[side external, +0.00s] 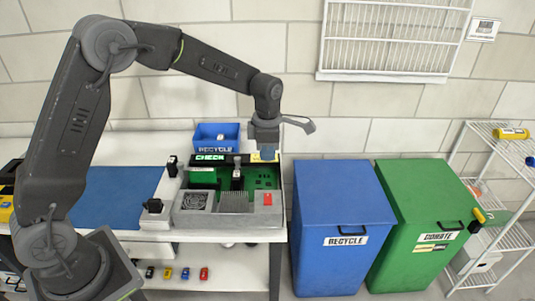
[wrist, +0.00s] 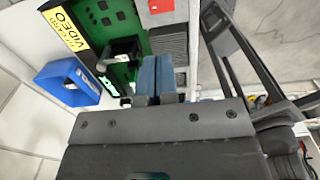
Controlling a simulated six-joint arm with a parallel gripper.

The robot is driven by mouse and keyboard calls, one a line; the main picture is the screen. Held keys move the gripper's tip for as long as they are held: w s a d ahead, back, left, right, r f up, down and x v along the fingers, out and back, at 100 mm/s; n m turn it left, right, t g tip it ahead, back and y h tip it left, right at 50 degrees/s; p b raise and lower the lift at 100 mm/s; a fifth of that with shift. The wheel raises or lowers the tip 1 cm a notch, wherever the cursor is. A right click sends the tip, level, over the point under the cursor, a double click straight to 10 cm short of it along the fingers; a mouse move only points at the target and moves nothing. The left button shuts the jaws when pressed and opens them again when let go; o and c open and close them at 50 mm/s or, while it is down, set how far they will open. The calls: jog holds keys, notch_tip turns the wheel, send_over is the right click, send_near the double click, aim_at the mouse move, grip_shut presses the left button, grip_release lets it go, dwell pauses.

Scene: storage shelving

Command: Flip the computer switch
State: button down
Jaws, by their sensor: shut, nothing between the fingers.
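The open computer case (side external: 228,218) sits at the right end of the white bench. Its green circuit board (side external: 265,179) also shows in the wrist view (wrist: 118,20). A red piece (side external: 267,198), which may be the switch, sits at the case's front right. It also shows at the top edge of the wrist view (wrist: 160,6). My gripper (side external: 265,153) is above the back right of the case, apart from the red piece. Its blue fingers (wrist: 155,75) are shut together and empty. Whether the fingertips touch anything beneath them is unclear.
A blue recycle box (side external: 217,132) stands behind the case, near a lit CHECK sign (side external: 210,157). A yellow VIDEO label (wrist: 75,32) is at the board's edge. A blue bin (side external: 340,210) and a green bin (side external: 425,205) stand to the right. A blue mat (side external: 115,195) lies left.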

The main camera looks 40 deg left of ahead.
aim_at(268, 197)
jog(key=shift+s+d, duration=0.5)
notch_tip(268, 197, down, 14)
jog(key=shift+r, duration=0.25)
jog(key=shift+w, duration=0.1)
jog(key=shift+w+a+r, duration=0.3)
jog(key=shift+w+a, duration=0.1)
jog(key=shift+a, duration=0.1)
jog(key=shift+r, duration=0.1)
